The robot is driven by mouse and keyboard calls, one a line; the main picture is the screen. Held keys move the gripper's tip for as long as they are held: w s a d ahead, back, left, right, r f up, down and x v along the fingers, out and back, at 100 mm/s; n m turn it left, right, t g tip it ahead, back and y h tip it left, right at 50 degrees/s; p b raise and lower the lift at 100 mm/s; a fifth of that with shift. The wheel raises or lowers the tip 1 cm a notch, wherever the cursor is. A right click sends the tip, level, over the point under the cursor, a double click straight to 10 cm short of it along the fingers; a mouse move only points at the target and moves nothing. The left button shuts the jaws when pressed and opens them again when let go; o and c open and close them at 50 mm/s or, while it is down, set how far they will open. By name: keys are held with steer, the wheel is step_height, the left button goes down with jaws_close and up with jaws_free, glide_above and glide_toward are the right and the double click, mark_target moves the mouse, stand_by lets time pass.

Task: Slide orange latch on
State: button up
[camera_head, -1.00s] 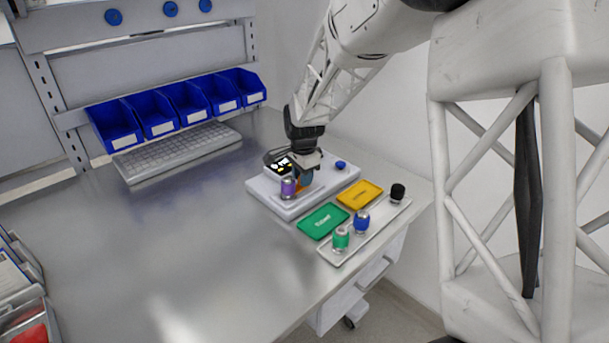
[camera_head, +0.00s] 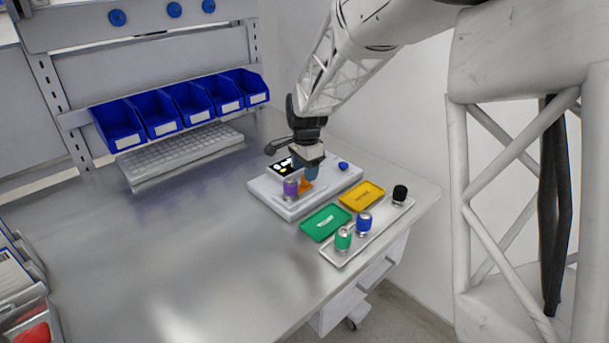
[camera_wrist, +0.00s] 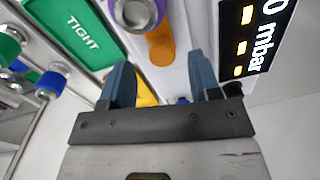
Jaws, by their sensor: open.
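The orange latch (camera_head: 305,186) is on the white test device (camera_head: 277,203), close beside the purple-topped part (camera_head: 290,188). In the wrist view the orange latch (camera_wrist: 160,46) shows just ahead of the space between my fingertips, next to the purple ring (camera_wrist: 138,13). My gripper (camera_head: 310,173) is over the device, pointing down, with its blue fingers close to the latch. In the wrist view my gripper (camera_wrist: 160,63) is open with nothing between its fingers. I cannot tell whether a finger touches the latch.
The device's dark display (camera_wrist: 247,38) reads "0 mbar". A green tray (camera_head: 325,223) marked TIGHT and a yellow tray (camera_head: 362,195) lie beside the device. A white rack (camera_head: 340,258) holds green, blue and black-topped parts. A blue knob (camera_head: 343,166) sits at the device's back.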

steer(key=shift+s+r, duration=0.1)
steer(key=shift+r, duration=2.25)
steer(key=shift+d, duration=0.1)
steer(key=shift+s+d+r, duration=0.2)
steer(key=shift+s, duration=0.05)
steer(key=s+d+r+n+t, duration=0.1)
steer(key=s+d+r+n, duration=0.25)
steer(key=s+d, duration=0.5)
steer(key=s+d+r+n, duration=0.2)
steer(key=s+d+r, duration=0.3)
steer(key=s, duration=0.7)
steer(key=s+d+f+n, duration=0.1)
steer(key=s+d+n, duration=0.1)
steer(key=s, duration=0.8)
steer(key=s+d+f+n+t, duration=0.1)
steer(key=s+d+n, duration=0.2)
steer(key=s, duration=0.7)
steer(key=shift+s+d+f, duration=0.3)
steer(key=shift+s+d, duration=0.05)
steer(key=shift+d, duration=0.65)
steer(key=shift+o, duration=0.3)
steer(key=shift+w, duration=0.15)
